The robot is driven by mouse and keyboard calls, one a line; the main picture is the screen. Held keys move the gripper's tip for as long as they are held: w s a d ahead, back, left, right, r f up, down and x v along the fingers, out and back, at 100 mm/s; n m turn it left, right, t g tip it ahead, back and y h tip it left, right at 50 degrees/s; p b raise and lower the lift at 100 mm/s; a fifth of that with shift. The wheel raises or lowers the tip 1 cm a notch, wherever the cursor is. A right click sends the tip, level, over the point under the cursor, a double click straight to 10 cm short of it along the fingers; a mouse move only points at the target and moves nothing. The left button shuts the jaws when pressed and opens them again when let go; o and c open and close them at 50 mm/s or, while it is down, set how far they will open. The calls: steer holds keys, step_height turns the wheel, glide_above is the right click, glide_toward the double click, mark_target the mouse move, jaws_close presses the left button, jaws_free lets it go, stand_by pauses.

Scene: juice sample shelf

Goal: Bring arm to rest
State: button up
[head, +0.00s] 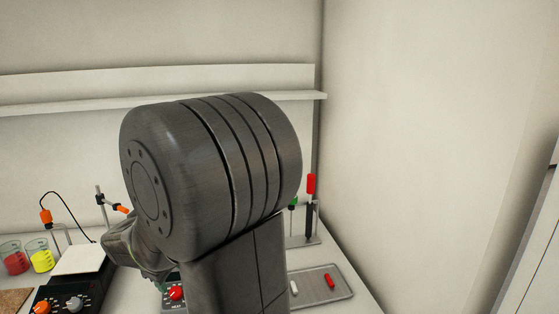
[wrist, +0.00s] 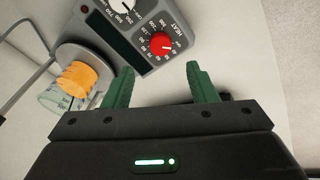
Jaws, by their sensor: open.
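My gripper (wrist: 160,85) shows in the wrist view with two green fingers set wide apart and nothing between them. It points toward a grey heater unit (wrist: 120,35) with a red HEAT knob and a white dial. In the head view my dark arm fills the middle of the picture and hides much of the bench; the gripper itself is not visible there. The heater's red knob (head: 176,293) shows just under the arm.
Two beakers, one red (head: 15,260) and one yellow (head: 41,258), stand at the left beside a white-topped hotplate (head: 78,260). A grey tray (head: 315,287) with small stir bars lies at the right. An empty shelf (head: 60,107) runs along the back wall.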

steer(key=x, duration=0.8)
steer(key=shift+d+f, duration=0.1)
steer(key=shift+f, duration=0.25)
steer(key=shift+r+m+b, duration=0.1)
steer(key=shift+m+b, duration=0.35)
steer(key=shift+m, duration=0.75)
steer(key=m, duration=0.3)
steer(key=shift+m+b, duration=0.3)
steer(key=shift+b, duration=0.1)
steer(key=m, duration=0.6)
steer(key=shift+h, duration=0.4)
steer(key=shift+r+t, duration=0.15)
steer(key=shift+t, duration=0.15)
steer(key=shift+v, duration=0.75)
